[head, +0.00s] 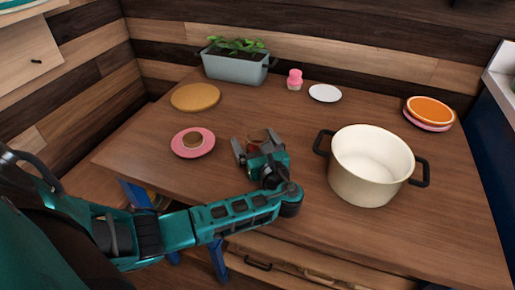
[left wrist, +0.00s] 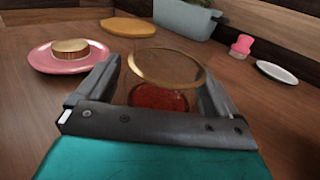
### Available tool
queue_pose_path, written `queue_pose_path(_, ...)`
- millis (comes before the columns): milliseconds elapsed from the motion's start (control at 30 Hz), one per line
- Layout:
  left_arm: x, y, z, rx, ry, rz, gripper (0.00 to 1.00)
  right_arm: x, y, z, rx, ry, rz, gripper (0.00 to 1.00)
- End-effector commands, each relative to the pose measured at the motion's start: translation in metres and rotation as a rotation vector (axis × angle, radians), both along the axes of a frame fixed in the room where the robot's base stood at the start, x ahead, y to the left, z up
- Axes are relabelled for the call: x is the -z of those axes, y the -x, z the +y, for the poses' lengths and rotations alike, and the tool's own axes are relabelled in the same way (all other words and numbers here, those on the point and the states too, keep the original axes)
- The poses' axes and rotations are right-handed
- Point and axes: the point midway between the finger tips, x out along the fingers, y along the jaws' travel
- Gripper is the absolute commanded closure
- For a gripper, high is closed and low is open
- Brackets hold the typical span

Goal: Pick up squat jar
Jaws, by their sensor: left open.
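The squat jar (head: 257,134) looks like a low, clear glass jar with a gold-brown rim and red contents. It stands on the wooden table, partly hidden by my left gripper in the head view. My left gripper (head: 257,147) is open, low over the table, with its fingers pointing at the jar. In the left wrist view the jar (left wrist: 163,98) lies between the two spread fingers, one on each side. I cannot tell whether either finger touches it. My right gripper is not in view.
A pink plate (head: 180,148) bearing a short, gold-sided round thing (head: 192,139) is left of the jar. A cream pot (head: 365,182) stands close on the right. Behind are a round wooden board (head: 195,97), planter (head: 235,70), pink shaker-like item (head: 295,80) and white plate (head: 325,93).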

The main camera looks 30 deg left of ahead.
Motion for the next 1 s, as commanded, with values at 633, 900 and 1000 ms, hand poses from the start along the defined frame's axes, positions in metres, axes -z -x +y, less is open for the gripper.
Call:
queue_pose_path(633,0.0003,0.0008,-0.0006,-0.001,0.001,0.001,0.61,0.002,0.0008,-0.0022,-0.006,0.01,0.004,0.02)
queue_pose_path(900,-0.0007,0.0004,-0.0006,-0.001,0.0,-0.001,0.77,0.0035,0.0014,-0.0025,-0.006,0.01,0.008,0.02)
queue_pose_path(1000,-0.001,0.0004,-0.0006,-0.001,0.0,-0.001,0.77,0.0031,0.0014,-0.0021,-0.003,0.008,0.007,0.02)
